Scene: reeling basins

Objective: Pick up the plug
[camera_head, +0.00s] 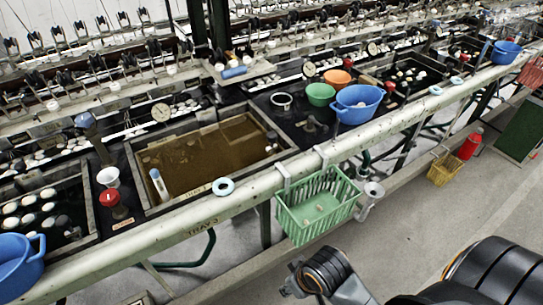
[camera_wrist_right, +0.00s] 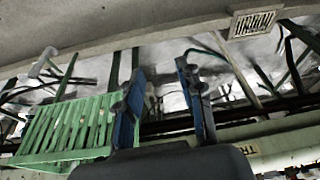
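I cannot tell for sure which thing is the plug. A white and blue cylinder (camera_head: 158,184) leans upright at the left front corner of the brown-water basin (camera_head: 215,122). A red knob-like piece (camera_head: 110,197) stands left of that basin. My right gripper (camera_wrist_right: 164,75) shows two blue fingers apart in the right wrist view, with nothing held between them. They are below the basins' level, near a green basket (camera_wrist_right: 70,132). In the head view my right arm comes in at the bottom, and its fingers cannot be made out. My left gripper is out of view.
The green basket (camera_head: 316,208) hangs from the long pale rail (camera_head: 255,190). Blue tubs (camera_head: 357,103) and (camera_head: 19,265) stand along the bench. A floor drain (camera_wrist_right: 254,22) shows in the wrist view.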

